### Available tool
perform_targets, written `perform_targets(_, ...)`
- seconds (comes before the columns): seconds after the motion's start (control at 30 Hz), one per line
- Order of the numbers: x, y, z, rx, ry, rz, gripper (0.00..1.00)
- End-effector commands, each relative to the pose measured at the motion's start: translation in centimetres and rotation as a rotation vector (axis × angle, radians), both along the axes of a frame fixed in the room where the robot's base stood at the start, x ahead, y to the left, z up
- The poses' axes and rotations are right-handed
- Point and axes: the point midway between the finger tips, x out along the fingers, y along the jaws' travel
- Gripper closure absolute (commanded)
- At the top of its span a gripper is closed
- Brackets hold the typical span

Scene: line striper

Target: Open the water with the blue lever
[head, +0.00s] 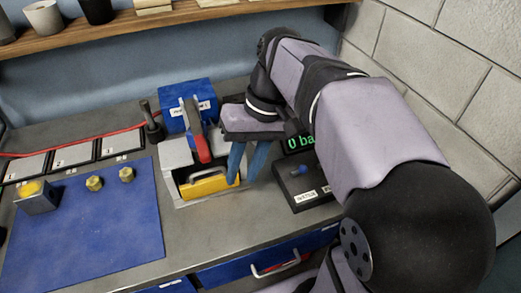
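The blue lever (299,170) is a small blue handle on a black panel (312,187) at the right of the bench. The panel has a white label reading roughly "WATER" at its front, and a second label partly hidden by my arm. A display (300,144) behind the lever shows green "0 ba", its right end hidden by my arm. My gripper (243,181) points down with two blue fingers, a gap between them, and nothing seen in it. It is left of the lever, apart from it, near the grey fixture's right side.
The grey fixture (180,158) holds a yellow part (205,184) under a red and blue clamp handle (198,138). A blue box (186,100) stands behind. A blue mat (90,225) carries brass fittings (95,183) and a yellow-topped block (36,199). A brick wall borders the right.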

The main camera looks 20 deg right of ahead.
Motion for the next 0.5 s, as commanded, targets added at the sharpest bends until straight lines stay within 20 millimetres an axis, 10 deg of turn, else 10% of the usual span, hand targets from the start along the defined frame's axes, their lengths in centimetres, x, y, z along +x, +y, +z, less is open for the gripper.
perform_targets(0.2,0.8,-12.2,3.4,-0.193,-0.072,0.037,0.73)
perform_targets(0.5,0.0,-14.6,1.3,-0.199,-0.009,-0.159,0.73)
